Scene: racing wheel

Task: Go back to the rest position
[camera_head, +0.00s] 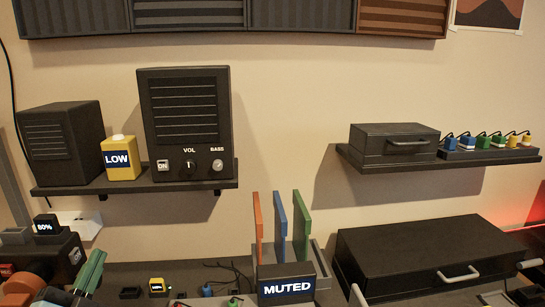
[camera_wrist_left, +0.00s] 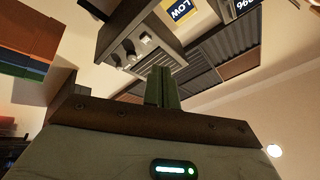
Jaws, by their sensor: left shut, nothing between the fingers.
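My left gripper (camera_head: 92,268) is low at the left in the head view, with its green fingers pointing up and together. In the left wrist view the green fingers (camera_wrist_left: 162,88) are shut with nothing between them. They stand apart from the dark speaker (camera_wrist_left: 140,42) behind them. In the head view the gripper is below the wall shelf (camera_head: 140,186) that carries the large speaker (camera_head: 187,110). I do not see my right gripper in either view.
A yellow LOW block (camera_head: 121,160) stands between the speakers. Upright colored panels (camera_head: 281,225) and a MUTED sign (camera_head: 287,287) stand near the bottom middle. A black case (camera_head: 430,252) lies at the right. A second shelf (camera_head: 440,163) holds a smaller case. The wall between the shelves is clear.

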